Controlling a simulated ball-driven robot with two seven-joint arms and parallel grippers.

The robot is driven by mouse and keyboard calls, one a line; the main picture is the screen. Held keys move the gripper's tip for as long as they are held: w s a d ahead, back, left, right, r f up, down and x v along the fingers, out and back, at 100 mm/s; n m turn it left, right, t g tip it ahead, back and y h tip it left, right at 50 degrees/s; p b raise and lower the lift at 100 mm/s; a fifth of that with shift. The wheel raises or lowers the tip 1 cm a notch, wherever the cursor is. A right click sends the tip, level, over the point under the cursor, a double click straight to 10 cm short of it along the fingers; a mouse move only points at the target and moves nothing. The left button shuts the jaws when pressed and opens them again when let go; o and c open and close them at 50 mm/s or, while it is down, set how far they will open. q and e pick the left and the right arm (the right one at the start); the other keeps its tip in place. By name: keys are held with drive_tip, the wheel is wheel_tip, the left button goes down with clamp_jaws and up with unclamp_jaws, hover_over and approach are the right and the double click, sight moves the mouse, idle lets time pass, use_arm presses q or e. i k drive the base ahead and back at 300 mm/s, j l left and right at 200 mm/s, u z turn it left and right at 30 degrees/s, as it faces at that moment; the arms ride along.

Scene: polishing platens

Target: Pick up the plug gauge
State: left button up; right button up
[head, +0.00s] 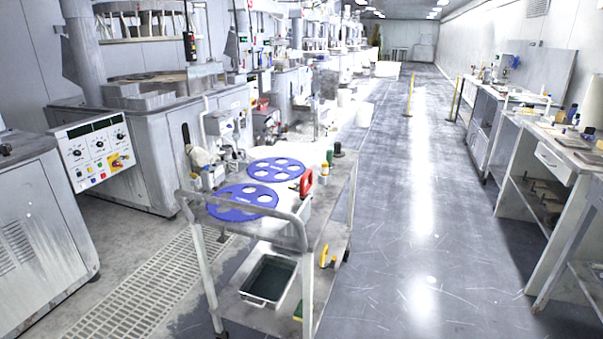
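I cannot make out a plug gauge for certain in the head view. A grey metal cart (335,205) stands in front of me, and small items lie on its top. They include two blue discs with round holes, the nearer (241,202) and the farther (276,169), a red object (306,183), and a small white and orange bottle (324,169). Dark green upright items (337,149) stand at the far right corner. Neither of my grippers is in view.
The cart's lower shelf holds a grey bin (268,281) and a yellow item (328,257). Polishing machines (150,140) line the left, with a floor grating (160,285) before them. Workbenches (545,155) line the right wall. The aisle (430,190) between is clear.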

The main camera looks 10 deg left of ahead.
sight(329, 153)
drive_tip(key=i+l+u, duration=0.1)
drive_tip(key=i+l, duration=0.45)
drive_tip(key=l, duration=0.2)
drive_tip(key=i+l+u, duration=0.15)
drive_tip(key=l, duration=0.25)
drive_tip(key=i+l, duration=0.35)
drive_tip(key=i+l+u, duration=0.15)
drive_tip(key=l, duration=0.35)
drive_tip(key=i, duration=0.1)
